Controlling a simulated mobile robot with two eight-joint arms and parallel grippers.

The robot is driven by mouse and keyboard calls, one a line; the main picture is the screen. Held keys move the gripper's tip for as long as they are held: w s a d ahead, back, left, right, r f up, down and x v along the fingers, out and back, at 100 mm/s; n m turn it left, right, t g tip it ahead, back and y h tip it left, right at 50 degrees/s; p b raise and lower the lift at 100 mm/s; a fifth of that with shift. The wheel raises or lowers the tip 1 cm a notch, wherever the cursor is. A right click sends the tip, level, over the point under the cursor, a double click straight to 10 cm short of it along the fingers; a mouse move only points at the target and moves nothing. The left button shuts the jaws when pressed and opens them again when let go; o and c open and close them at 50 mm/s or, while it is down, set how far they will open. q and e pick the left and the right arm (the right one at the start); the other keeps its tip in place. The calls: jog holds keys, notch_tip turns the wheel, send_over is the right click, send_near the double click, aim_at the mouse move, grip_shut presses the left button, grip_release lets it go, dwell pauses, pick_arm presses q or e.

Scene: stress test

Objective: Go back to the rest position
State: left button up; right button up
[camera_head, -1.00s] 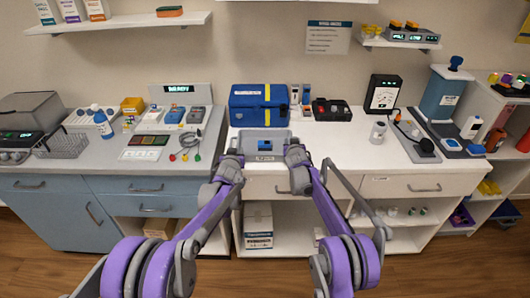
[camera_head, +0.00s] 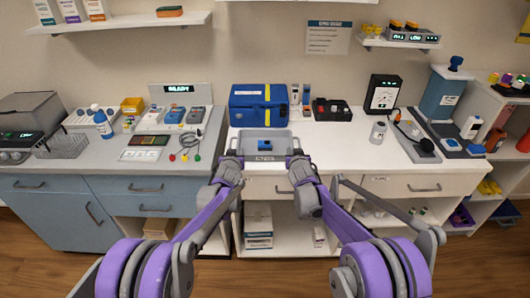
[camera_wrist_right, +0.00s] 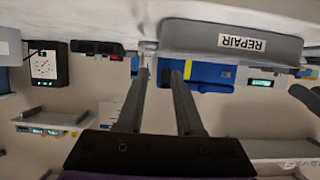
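A grey tray labelled REPAIR (camera_head: 282,139) rests at the front edge of the white counter, with a small blue item (camera_head: 263,135) inside. It also shows upside down in the right wrist view (camera_wrist_right: 190,42). My left gripper (camera_head: 235,154) is at the tray's left end; its fingers are too small to read. My right gripper (camera_head: 294,154) is at the tray's right end. In the right wrist view its two fingers (camera_wrist_right: 161,75) stand apart with nothing clearly between them, the tips close to the tray's end.
Behind the tray stand a blue case (camera_head: 246,108) with a yellow strap and a black bin (camera_head: 332,112). A white bottle (camera_head: 378,132) stands to the right.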

jog(key=shift+s+r, duration=0.1)
jog(key=shift+s, duration=0.2)
